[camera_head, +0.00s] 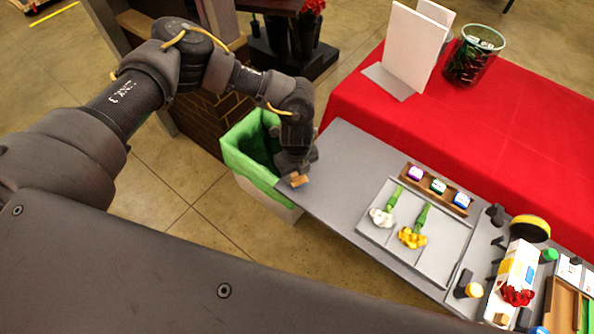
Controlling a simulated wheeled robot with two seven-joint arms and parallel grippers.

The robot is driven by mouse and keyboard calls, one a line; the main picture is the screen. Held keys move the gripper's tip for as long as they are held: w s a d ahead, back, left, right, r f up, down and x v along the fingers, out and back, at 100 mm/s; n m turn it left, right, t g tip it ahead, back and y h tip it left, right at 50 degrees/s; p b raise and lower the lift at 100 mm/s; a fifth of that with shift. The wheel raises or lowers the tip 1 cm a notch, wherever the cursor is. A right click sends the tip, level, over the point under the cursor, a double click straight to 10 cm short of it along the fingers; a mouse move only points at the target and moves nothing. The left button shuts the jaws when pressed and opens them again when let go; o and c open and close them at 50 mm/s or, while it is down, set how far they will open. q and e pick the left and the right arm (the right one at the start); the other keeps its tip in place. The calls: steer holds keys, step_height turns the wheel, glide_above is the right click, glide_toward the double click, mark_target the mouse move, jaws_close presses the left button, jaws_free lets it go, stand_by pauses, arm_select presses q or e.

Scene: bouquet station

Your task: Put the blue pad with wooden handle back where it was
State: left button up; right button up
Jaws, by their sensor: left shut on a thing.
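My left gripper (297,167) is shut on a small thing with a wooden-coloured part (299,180). It is at the left end of the grey table (345,165), close to the rim of the green-lined bin. The wooden part looks like the handle of the pad; no blue face shows, and the gripper hides the rest. I cannot tell whether it touches the table top. My right gripper is not in view.
The bin (237,150) stands left of the table. A pale tray (445,245) holds white and yellow flowers; a wooden rack (437,187) of small jars is behind it. Several items crowd the right end. The table's left part is clear.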

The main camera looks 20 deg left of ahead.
arm_select(q)
steer(key=shift+f, duration=0.1)
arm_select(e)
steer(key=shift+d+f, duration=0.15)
arm_select(q)
steer(key=o, duration=0.9)
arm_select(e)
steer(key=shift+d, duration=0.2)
arm_select(q)
steer(key=shift+o, duration=0.2)
steer(key=shift+r, duration=0.55)
step_height(320, 180, up, 11)
steer(key=b, duration=0.2)
steer(key=shift+b, duration=0.35)
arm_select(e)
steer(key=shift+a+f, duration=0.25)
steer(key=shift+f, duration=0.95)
